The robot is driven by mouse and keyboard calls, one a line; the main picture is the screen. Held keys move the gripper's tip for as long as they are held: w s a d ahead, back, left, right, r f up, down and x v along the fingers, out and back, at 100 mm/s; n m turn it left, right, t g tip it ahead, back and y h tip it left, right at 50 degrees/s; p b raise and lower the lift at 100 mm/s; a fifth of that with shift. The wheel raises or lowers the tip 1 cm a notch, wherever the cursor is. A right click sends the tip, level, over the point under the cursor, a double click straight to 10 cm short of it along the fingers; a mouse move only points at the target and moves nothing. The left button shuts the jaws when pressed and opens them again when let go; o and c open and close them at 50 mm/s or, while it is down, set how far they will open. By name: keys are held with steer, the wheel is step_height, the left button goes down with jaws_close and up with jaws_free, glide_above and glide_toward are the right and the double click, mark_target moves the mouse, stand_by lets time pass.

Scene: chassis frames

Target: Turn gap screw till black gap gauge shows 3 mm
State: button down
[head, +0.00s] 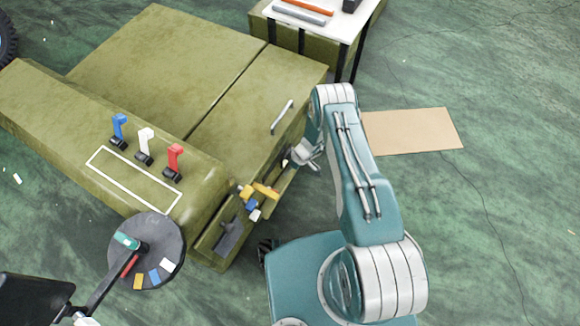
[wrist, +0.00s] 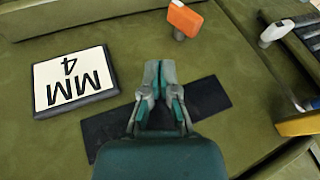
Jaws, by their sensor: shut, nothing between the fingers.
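My gripper (wrist: 160,75) is shut and empty, pointing at the olive panel over a flat black plate (wrist: 210,97). In the head view my gripper (head: 296,158) is at the near side of the olive chassis, partly hidden by my arm. In the wrist view, a black-framed white plaque (wrist: 75,80) left of the fingers reads 4 and MM, upside down. I take it for the gap gauge. An orange-headed knob (wrist: 184,19) stands beyond the fingertips, apart from them. I cannot tell which part is the gap screw.
A white-headed knob (wrist: 277,32) and a yellow bar (wrist: 300,124) lie to the right. The head view shows blue (head: 119,128), white (head: 145,143) and red (head: 175,160) levers, a metal handle (head: 282,117), a dark paddle (head: 228,237) and a round grey dial (head: 160,235).

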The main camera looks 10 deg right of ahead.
steer(key=s+a+f, duration=0.3)
steer(key=a+f, duration=0.1)
steer(key=f, duration=0.1)
steer(key=shift+s, duration=0.15)
steer(key=shift+f, duration=0.1)
steer(key=shift+a, duration=0.1)
stand_by(0.3)
